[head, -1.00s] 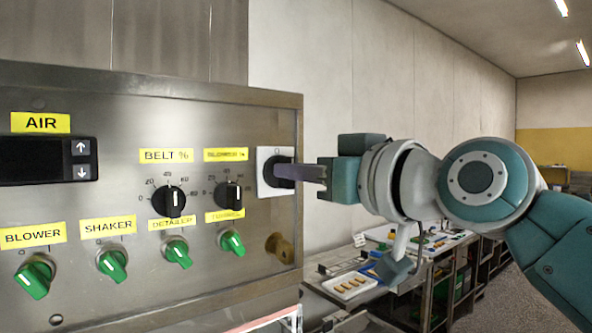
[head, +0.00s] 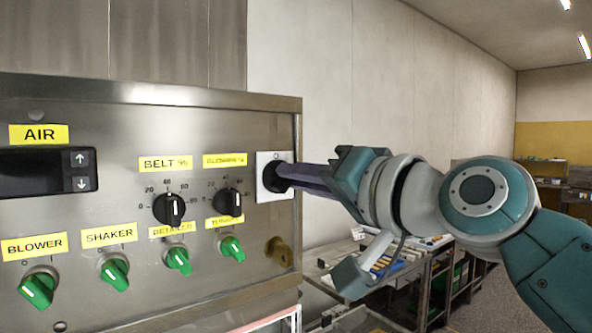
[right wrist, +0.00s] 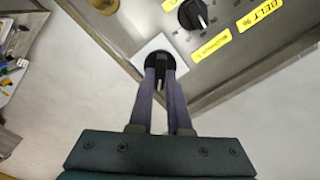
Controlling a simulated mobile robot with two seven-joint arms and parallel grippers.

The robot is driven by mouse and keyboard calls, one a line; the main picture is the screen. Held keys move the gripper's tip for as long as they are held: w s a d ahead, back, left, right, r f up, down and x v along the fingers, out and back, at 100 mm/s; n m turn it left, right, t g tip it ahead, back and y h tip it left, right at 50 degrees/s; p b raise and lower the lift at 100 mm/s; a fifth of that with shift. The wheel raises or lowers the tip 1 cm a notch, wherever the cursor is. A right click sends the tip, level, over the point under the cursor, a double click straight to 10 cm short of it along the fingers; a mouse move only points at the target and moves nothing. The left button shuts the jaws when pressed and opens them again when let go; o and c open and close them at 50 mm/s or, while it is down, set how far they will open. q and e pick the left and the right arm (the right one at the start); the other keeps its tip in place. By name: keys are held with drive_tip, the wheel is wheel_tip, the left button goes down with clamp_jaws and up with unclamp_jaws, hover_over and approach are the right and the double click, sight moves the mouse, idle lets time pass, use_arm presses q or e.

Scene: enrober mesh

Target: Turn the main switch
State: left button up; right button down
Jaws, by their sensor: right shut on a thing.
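The main switch (head: 271,177) is a black rotary knob on a white square plate at the right edge of the steel control panel (head: 130,125). My right gripper (head: 282,174) reaches it from the right, its long purple fingers shut on the knob. In the right wrist view the two fingertips (right wrist: 160,72) sit on either side of the black knob (right wrist: 159,57), in front of the white plate (right wrist: 150,50). The fingers hide part of the knob in the head view. My left gripper is not in view.
Black dials (head: 168,208) under yellow labels and several green knobs (head: 232,249) sit left of the switch. A brass-coloured lock (head: 278,251) is below it. A bench (head: 330,262) with trays stands behind my right arm.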

drive_tip(key=shift+d+f+m+p, duration=0.1)
drive_tip(key=shift+m+p, duration=1.25)
drive_tip(key=shift+m, duration=3.15)
drive_tip(key=c, duration=0.9)
unclamp_jaws()
drive_tip(key=shift+o, duration=0.2)
